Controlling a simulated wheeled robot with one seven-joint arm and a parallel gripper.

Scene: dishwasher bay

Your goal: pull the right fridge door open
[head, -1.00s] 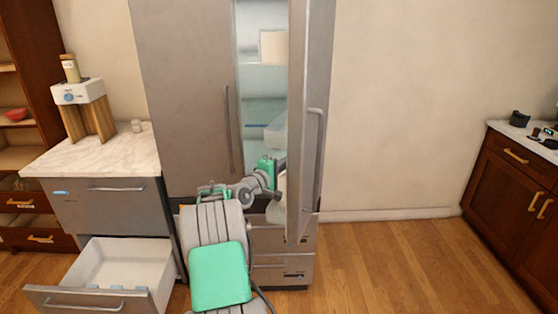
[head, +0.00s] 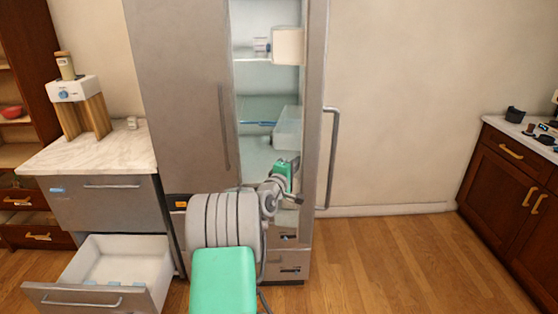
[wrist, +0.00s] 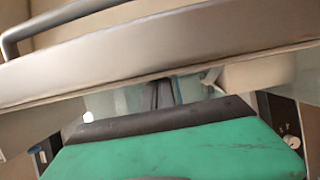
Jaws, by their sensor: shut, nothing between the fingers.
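The right fridge door (head: 315,120) stands wide open, seen nearly edge-on, with its bar handle (head: 332,155) on the far right side. My gripper (head: 296,198) is shut and empty, in front of the fridge opening at the inner side of this door. Whether it touches the door cannot be told. In the wrist view the dark fingers (wrist: 162,95) are together, and the grey door edge (wrist: 160,50) crosses above them. The handle (wrist: 50,22) shows at upper left there. The left fridge door (head: 180,100) is shut.
Fridge shelves hold a clear bin (head: 288,125) and a beige box (head: 289,46). An open drawer (head: 150,268) juts out at lower left, below a marble counter (head: 95,155). The floor (head: 390,260) right of the fridge is clear, up to a brown cabinet (head: 500,190).

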